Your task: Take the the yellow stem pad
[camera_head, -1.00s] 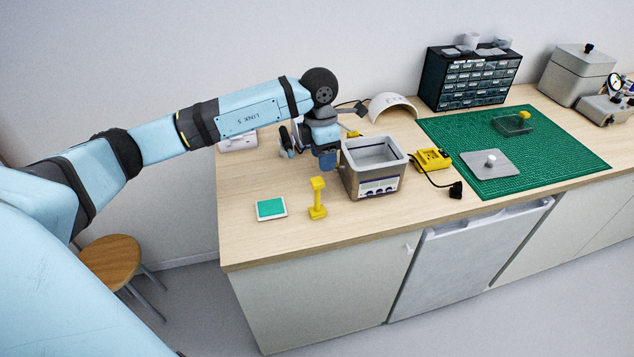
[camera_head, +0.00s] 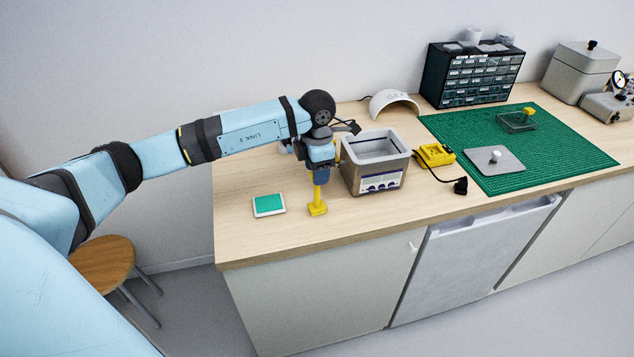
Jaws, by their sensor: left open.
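The yellow stem pad (camera_head: 317,207) stands upright on the wooden bench near its front left, left of the grey metal tank. Its foot and most of its stem show. Its top is hidden behind my left gripper (camera_head: 320,176), which points down right over it. The left gripper is open, with its fingers at the top of the stem; I cannot tell whether they touch it. My right gripper is not in view.
The grey tank (camera_head: 359,184) stands close to the right of my left gripper. A white pad with a green top (camera_head: 269,204) lies to the left. A yellow device (camera_head: 435,154) with a black plug and a green mat (camera_head: 560,152) are farther right.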

